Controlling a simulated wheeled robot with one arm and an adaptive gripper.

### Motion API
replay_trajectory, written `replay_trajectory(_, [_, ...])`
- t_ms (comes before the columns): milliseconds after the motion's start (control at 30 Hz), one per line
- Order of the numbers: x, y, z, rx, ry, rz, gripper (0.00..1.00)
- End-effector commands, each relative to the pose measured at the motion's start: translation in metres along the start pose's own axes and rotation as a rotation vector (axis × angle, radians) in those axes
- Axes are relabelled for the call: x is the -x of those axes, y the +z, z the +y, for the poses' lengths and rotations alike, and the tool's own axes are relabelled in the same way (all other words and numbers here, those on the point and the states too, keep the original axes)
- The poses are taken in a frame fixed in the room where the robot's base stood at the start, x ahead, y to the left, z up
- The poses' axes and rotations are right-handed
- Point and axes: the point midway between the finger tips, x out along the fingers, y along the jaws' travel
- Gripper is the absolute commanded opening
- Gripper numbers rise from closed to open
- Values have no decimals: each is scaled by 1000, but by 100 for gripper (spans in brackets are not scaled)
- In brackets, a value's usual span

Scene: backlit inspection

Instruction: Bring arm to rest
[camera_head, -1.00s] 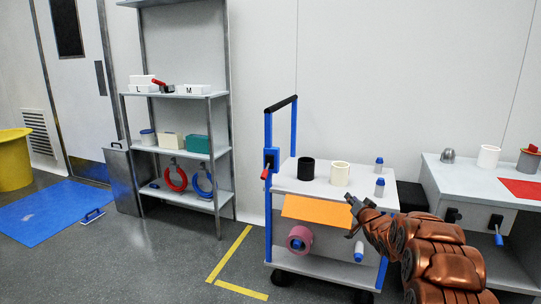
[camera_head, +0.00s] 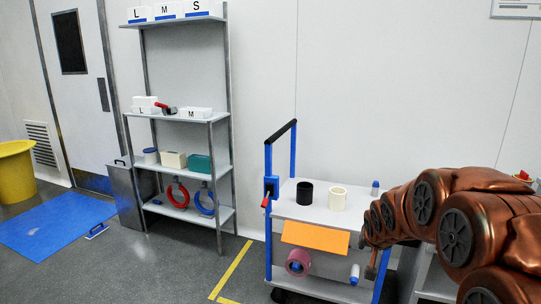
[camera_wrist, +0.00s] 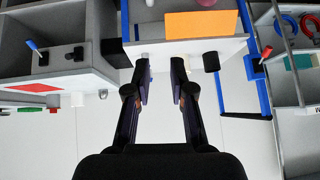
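My copper-coloured arm (camera_head: 450,215) reaches in from the right in the head view, in front of the cart's right side. My gripper (camera_wrist: 160,75) shows in the wrist view with its two dark fingers apart and nothing between them. In the head view it is mostly hidden by the arm, low at the cart's right edge. The cart (camera_head: 309,212) has a light top and blue posts. A black cup (camera_head: 304,193) and a cream cup (camera_head: 337,198) stand upright on it.
An orange sheet (camera_head: 315,237) and a pink roll (camera_head: 299,262) are on the cart's front. A metal shelf (camera_head: 178,116) with boxes stands left. A blue mat (camera_head: 57,226) and yellow tub (camera_head: 15,172) lie further left. My arm largely hides the right-hand bench.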

Motion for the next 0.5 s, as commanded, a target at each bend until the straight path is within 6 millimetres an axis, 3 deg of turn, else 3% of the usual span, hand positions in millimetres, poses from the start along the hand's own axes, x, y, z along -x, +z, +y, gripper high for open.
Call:
replay_trajectory(33, [26,5,1,13,10,-35,23])
replay_trajectory(500, [203,132,21,173,60,-444,23])
